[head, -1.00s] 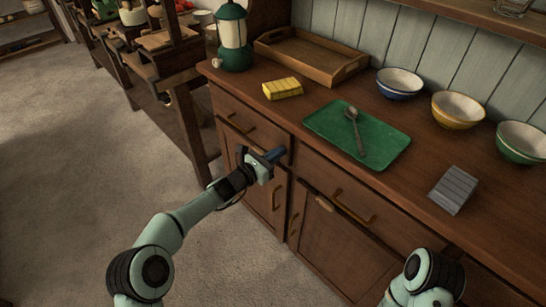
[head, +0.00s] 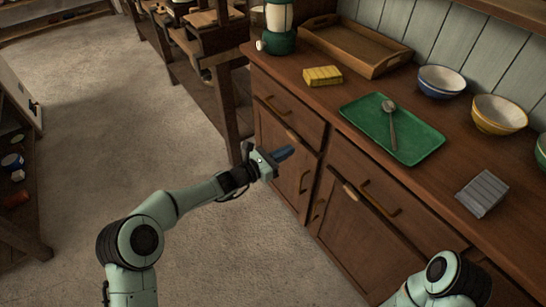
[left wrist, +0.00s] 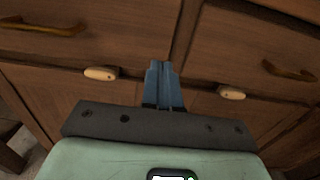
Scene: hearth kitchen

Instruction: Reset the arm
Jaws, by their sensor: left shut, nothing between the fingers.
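My left gripper (head: 284,153) is shut and empty, with its blue fingers together. It is in front of the wooden cabinet (head: 284,177), below the counter top and near the drawer fronts. In the left wrist view its fingertips (left wrist: 161,66) point at the cabinet front, between two drawers with handles. I cannot tell whether they touch it. My right arm shows only in part at the bottom right of the head view, and its gripper is out of view.
The counter (head: 330,103) holds a green tray (head: 420,150) with a spoon (head: 391,122), a yellow block (head: 322,75), a grey block (head: 482,192), a wooden tray (head: 375,68), bowls (head: 497,115) and a lantern (head: 279,42). Open floor (head: 110,130) lies left.

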